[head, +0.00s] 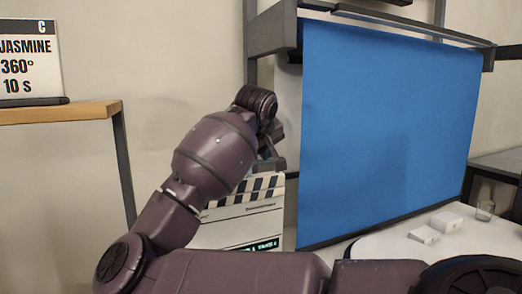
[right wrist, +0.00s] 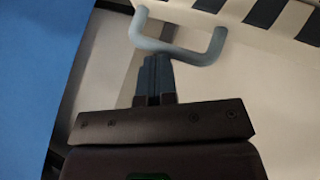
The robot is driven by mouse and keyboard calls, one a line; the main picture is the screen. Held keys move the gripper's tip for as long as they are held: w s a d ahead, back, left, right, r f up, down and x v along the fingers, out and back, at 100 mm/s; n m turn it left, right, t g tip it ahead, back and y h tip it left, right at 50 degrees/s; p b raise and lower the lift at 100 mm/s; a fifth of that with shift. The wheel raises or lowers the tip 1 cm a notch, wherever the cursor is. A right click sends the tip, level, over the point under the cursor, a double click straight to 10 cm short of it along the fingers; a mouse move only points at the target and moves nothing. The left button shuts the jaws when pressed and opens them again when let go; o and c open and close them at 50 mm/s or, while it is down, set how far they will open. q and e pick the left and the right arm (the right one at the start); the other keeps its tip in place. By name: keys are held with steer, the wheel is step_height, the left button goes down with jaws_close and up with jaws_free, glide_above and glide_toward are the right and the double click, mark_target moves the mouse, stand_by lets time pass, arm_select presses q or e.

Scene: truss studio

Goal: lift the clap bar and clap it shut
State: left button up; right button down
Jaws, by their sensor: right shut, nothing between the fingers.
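The white clapperboard (head: 240,228) stands upright behind my right arm, its left part partly covered by the arm. Its black-and-white striped clap bar (head: 262,186) runs along the top, and the stripes also show at the upper right of the right wrist view (right wrist: 265,12). A grey U-shaped handle (right wrist: 180,50) sticks out by the stripes. My right gripper (head: 268,162) is at the top of the board. In the right wrist view its fingers (right wrist: 155,60) are together and empty, with their tips at the handle; contact is unclear. I cannot tell whether the bar is raised. My left gripper is out of view.
A blue backdrop (head: 385,130) hangs just right of the board on a dark frame. A white table (head: 455,245) at right holds small white boxes (head: 445,221) and a glass (head: 485,210). A wooden shelf (head: 60,113) with a sign (head: 28,60) is at left.

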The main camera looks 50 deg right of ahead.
steer(key=shift+f, duration=0.25)
steer(key=p+v, duration=0.1)
steer(key=v, duration=1)
steer(key=shift+r, duration=0.15)
